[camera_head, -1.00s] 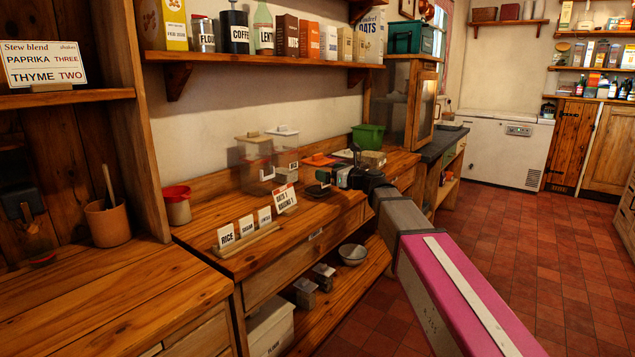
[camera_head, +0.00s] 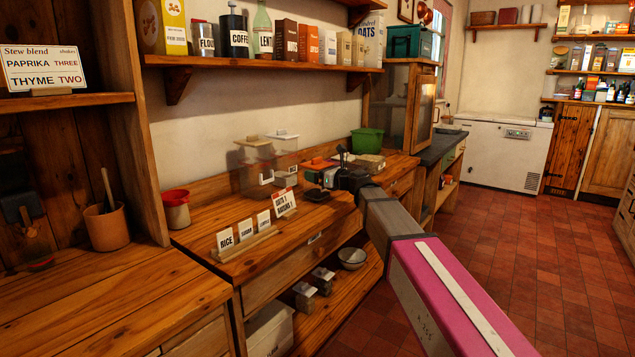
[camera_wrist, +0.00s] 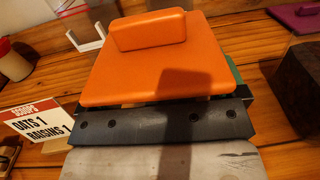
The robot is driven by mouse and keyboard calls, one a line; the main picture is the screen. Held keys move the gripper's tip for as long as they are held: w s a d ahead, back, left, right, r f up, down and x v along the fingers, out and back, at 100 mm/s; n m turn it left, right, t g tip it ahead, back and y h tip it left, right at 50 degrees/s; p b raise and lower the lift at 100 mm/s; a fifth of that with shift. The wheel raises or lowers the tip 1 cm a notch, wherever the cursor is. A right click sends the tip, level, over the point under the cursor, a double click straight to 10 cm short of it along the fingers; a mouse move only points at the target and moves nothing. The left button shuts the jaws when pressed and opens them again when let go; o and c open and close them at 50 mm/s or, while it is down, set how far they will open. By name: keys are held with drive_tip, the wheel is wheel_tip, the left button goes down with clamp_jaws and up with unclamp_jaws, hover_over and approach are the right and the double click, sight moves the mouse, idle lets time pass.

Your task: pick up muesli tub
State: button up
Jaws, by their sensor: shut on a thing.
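The muesli tub, as I take it, has a square orange lid (camera_wrist: 150,75) with a raised orange grip bar; it fills the middle of the wrist view. In the head view the orange lid (camera_head: 319,164) shows small over the counter, beside my gripper (camera_head: 328,180). My gripper is shut on the tub. The tub's body is mostly hidden under the lid and behind my gripper, and I cannot see the fingertips clearly. I cannot tell how far the tub is above the counter.
The card reading oats 1, raisins 1 (camera_head: 284,202) and the rice card (camera_head: 225,239) stand to the left. Clear bins (camera_head: 283,156) stand behind. A green tub (camera_head: 367,140) is further back. A dark block (camera_wrist: 301,85) lies close on the right in the wrist view.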

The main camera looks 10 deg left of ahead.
sight(318, 160)
drive_tip(key=shift+r, duration=0.5)
drive_tip(key=r, duration=0.3)
drive_tip(key=shift+s+r, duration=0.25)
drive_tip(key=shift+r, duration=0.05)
drive_tip(key=s+d+r, duration=0.1)
drive_tip(key=s+r, duration=1)
drive_tip(key=r, duration=0.1)
drive_tip(key=shift+d+r, duration=0.2)
drive_tip(key=shift+d, duration=0.15)
